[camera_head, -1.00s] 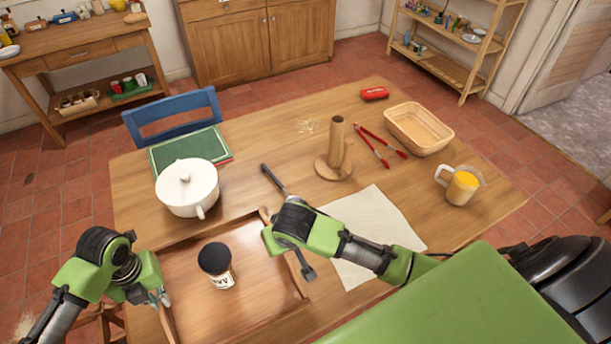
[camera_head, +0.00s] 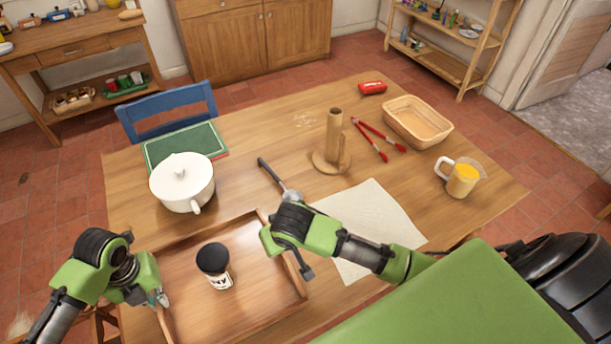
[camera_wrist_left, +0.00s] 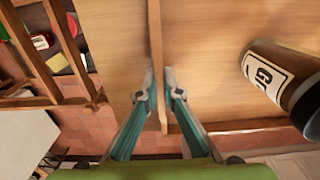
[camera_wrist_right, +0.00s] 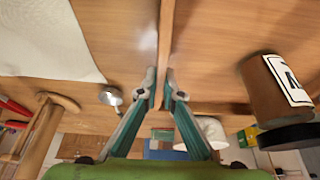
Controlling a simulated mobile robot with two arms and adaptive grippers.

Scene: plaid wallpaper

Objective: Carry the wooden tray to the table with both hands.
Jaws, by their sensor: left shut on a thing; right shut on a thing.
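The wooden tray (camera_head: 262,285) is at the front left of the table (camera_head: 270,130) in the head view. I cannot tell whether it touches the tabletop. A jar with a black lid and a white label (camera_head: 217,265) stands upright in it. My left gripper (camera_head: 156,298) is shut on the tray's left wall; the left wrist view shows the fingers (camera_wrist_left: 157,85) either side of it. My right gripper is shut on the right wall; its fingertips are mostly hidden in the head view, but the right wrist view shows them (camera_wrist_right: 160,85) on the wall.
A white pot (camera_head: 182,184) and a ladle (camera_head: 278,180) lie just beyond the tray. A cloth (camera_head: 372,220) lies to its right. Farther off are a wooden holder (camera_head: 334,145), red tongs (camera_head: 370,140), a basket (camera_head: 418,122) and a jug (camera_head: 461,181). A blue chair (camera_head: 168,112) stands behind.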

